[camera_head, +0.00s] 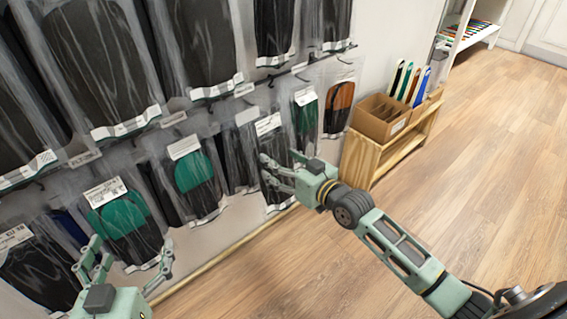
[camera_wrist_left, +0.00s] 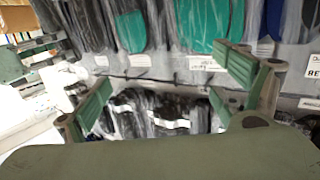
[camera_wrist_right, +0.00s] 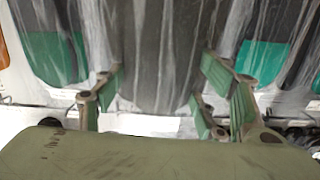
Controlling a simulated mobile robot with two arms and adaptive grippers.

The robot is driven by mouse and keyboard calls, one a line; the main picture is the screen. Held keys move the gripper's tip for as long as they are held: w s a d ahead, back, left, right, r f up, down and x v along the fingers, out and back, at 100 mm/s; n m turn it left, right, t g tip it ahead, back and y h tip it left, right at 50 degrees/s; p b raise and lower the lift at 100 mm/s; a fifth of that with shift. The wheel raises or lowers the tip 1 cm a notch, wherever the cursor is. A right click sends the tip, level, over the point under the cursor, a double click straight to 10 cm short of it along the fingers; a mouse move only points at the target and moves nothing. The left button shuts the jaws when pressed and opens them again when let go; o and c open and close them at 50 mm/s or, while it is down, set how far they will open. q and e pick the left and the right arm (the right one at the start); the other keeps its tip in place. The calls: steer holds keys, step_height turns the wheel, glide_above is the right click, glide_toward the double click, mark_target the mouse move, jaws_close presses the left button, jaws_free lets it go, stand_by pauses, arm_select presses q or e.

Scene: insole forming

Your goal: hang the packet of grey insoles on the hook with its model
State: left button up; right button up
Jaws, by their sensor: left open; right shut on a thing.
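A clear packet of dark grey insoles (camera_head: 274,148) with a white label at its top is at the wall display, in the lower row. My right gripper (camera_head: 268,172) is shut on this packet, with fingers at its left edge and front. In the right wrist view the packet (camera_wrist_right: 160,55) stands between the fingers (camera_wrist_right: 162,98). Whether its top is on a hook cannot be told; the hook there is hidden. My left gripper (camera_head: 122,262) is open and empty, in front of the lower row at the left. It also shows in the left wrist view (camera_wrist_left: 168,105).
Packets with green insoles (camera_head: 194,172) and (camera_head: 124,215) hang to the left; a green one (camera_head: 306,118) and a brown one (camera_head: 340,105) hang to the right. Larger black packets (camera_head: 97,62) hang above. A wooden shelf with boxes (camera_head: 381,118) stands at right. Floor is clear.

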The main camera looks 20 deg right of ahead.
steer(key=shift+w+a+b, duration=0.25)
steer(key=shift+w+b, duration=0.2)
steer(key=shift+w, duration=0.25)
steer(key=shift+b+x, duration=0.6)
steer(key=shift+x, duration=0.3)
steer(key=shift+w+a, duration=0.1)
steer(key=shift+w, duration=0.05)
steer(key=shift+w+a+b, duration=0.15)
steer(key=shift+w+b, duration=0.35)
steer(key=shift+w+a+f, duration=0.25)
steer(key=shift+w+f, duration=0.15)
steer(key=shift+w, duration=0.15)
arm_select(q)
steer(key=s+r+t+h, duration=0.1)
steer(key=r+t, duration=0.3)
steer(key=r, duration=0.4)
steer(key=s+d+r+t+h, duration=0.1)
steer(key=s+r+t+h, duration=0.1)
steer(key=r+t, duration=0.3)
step_height(320, 180, up, 3)
steer(key=shift+s+r+h, duration=0.1)
steer(key=shift+s+h, duration=0.2)
steer(key=shift+s, duration=0.05)
arm_select(e)
steer(key=shift+w, duration=0.1)
arm_select(q)
steer(key=shift+d, duration=0.1)
arm_select(e)
steer(key=shift+f, duration=0.1)
